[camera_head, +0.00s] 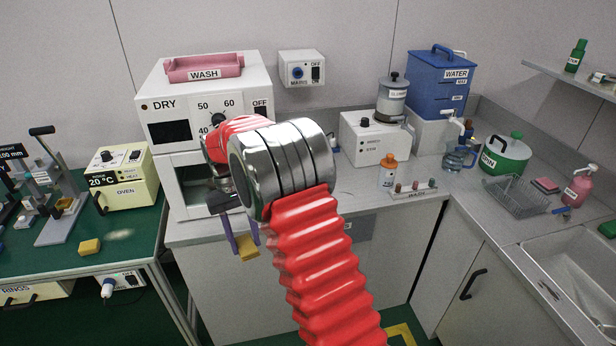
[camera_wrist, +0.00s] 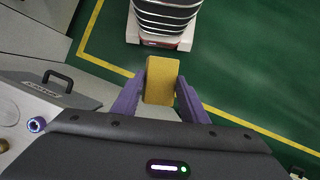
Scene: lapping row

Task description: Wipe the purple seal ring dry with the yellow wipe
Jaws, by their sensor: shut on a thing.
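My gripper (camera_wrist: 161,78) has purple fingers and is shut on a yellow block-like piece, the yellow wipe (camera_wrist: 160,88). In the head view the fingers (camera_head: 243,240) and the wipe (camera_head: 248,252) hang below my wrist, in front of the counter. A small purple-blue round thing with a pale centre (camera_wrist: 37,124) shows at the left of the wrist view, apart from the wipe. I cannot tell whether it is the purple seal ring. No purple ring is clear in the head view, where my arm hides part of the counter.
A green bench (camera_head: 130,237) at left bears the oven (camera_head: 130,180) and another yellow block (camera_head: 89,247). The DRY unit (camera_head: 160,105) stands behind my arm. A bottle (camera_head: 388,170) and a small rack (camera_head: 415,190) stand right. Green floor (camera_wrist: 245,75) below is open.

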